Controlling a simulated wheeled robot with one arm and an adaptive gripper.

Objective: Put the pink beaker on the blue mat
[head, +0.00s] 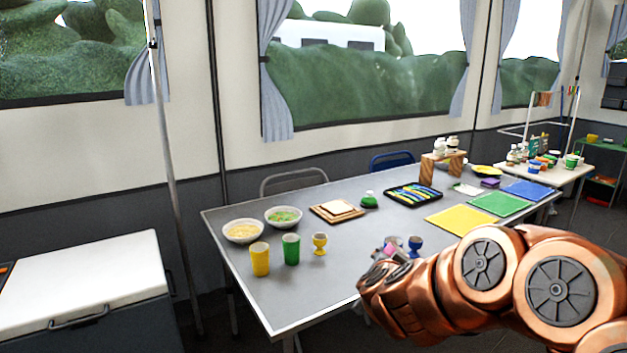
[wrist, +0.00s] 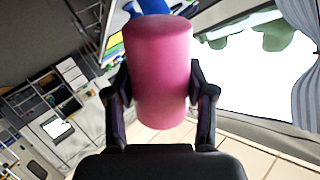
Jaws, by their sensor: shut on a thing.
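The pink beaker (wrist: 160,70) is held between the two fingers of my gripper (wrist: 160,98) in the wrist view, one finger on each side. In the head view my gripper (head: 385,262) is over the front of the grey table, mostly hidden behind my arm, and only a bit of pink shows there. The blue mat (head: 527,190) lies flat at the far right end of the table, well to the right of my gripper. Its visible surface is bare.
A green mat (head: 499,204) and a yellow mat (head: 462,217) lie left of the blue mat. A blue goblet (head: 415,244) stands close to my gripper. Yellow (head: 260,259) and green (head: 291,249) cups stand at left. A wooden stand (head: 442,166) with bottles is behind the mats.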

